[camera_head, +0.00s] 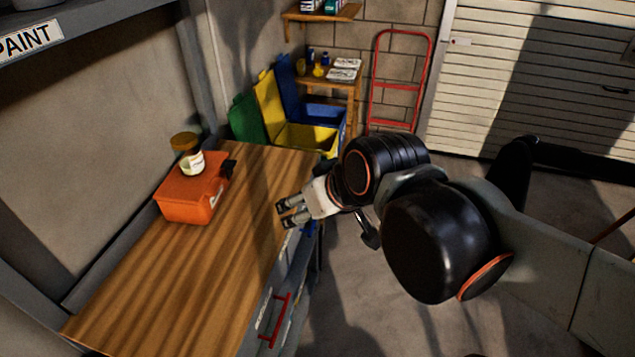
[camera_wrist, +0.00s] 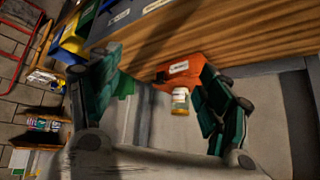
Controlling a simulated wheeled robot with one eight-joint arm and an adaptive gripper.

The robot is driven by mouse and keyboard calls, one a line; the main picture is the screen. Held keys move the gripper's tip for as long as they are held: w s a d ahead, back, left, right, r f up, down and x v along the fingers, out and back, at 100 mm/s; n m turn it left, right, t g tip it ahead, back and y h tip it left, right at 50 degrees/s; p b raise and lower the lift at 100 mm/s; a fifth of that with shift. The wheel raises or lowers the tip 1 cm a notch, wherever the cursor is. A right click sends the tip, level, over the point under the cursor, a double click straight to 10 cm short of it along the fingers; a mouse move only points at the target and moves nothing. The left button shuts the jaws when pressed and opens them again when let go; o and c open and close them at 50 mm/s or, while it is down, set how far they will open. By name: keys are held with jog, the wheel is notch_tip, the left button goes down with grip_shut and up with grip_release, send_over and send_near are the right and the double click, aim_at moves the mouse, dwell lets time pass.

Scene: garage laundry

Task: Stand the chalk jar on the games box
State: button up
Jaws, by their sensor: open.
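The chalk jar (camera_head: 192,162), with a brown lid and a pale label, appears upright on top of the orange games box (camera_head: 187,207), toward its back. The box sits on the wooden bench. My gripper (camera_head: 281,215) is open and empty, to the right of the box at the bench's right edge, apart from both. In the wrist view the scene is turned over: the jar (camera_wrist: 180,98) and the labelled orange box (camera_wrist: 183,72) show between my spread fingers (camera_wrist: 158,70), some way off. The contact under the jar is not clear.
The wooden bench top (camera_head: 150,290) is clear in front of the box. A small black object (camera_head: 229,167) is beside the box's right end. Green, yellow and blue bins (camera_head: 305,138) stand beyond the bench. A red drawer handle (camera_head: 274,320) sticks out from the bench's side.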

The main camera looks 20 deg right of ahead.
jog(key=shift+m+h, duration=0.6)
jog(key=shift+h, duration=0.1)
jog(key=s+d, duration=0.3)
jog(key=s, duration=0.1)
jog(key=shift+f, duration=0.35)
